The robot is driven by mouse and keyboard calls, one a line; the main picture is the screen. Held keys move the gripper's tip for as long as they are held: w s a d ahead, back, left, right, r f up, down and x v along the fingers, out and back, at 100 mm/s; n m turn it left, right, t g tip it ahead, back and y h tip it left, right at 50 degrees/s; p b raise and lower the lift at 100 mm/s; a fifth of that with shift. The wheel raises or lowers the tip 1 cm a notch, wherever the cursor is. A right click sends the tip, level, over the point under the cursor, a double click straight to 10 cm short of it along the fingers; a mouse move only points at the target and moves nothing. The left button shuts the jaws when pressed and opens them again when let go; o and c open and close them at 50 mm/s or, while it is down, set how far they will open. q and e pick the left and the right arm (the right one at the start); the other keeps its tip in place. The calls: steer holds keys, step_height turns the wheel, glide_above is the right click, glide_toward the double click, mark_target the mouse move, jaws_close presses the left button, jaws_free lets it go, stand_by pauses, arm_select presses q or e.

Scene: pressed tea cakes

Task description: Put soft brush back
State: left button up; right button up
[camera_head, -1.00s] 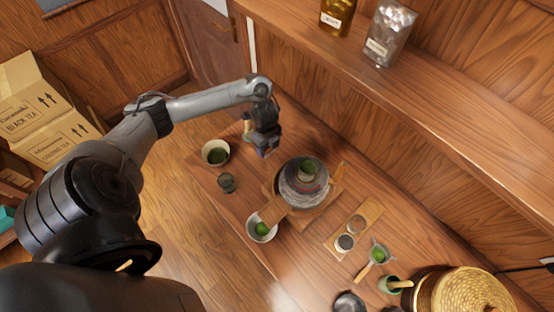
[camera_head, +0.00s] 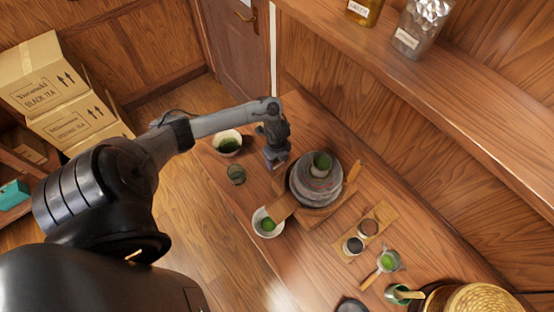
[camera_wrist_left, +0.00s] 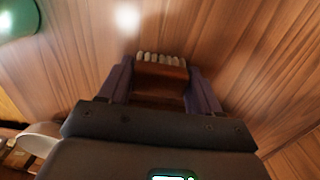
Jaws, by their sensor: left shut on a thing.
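My left gripper (camera_head: 275,160) is low over the wooden table, between the white bowl and the stone mill. In the left wrist view, its two dark fingers are shut on the soft brush (camera_wrist_left: 160,73). The brush shows a brown wooden body and a row of pale bristle tufts at the top edge. In the head view I cannot make out the brush, as the gripper hides it. Whether the brush touches the table is unclear. My right gripper is not in view.
The grey stone mill (camera_head: 315,185) stands right of the gripper. A white bowl (camera_head: 227,143) and a dark green glass (camera_head: 236,174) stand to its left. Another bowl (camera_head: 266,224) sits in front. A board with jars (camera_head: 367,231) and a strainer (camera_head: 388,260) lie farther right.

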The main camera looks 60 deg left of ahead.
arm_select(q)
steer(key=shift+f, duration=0.15)
steer(key=o, duration=0.9)
steer(key=shift+o, duration=0.2)
step_height(320, 180, up, 12)
steer(key=p, duration=0.3)
steer(key=shift+p, duration=0.4)
steer(key=shift+r, duration=0.2)
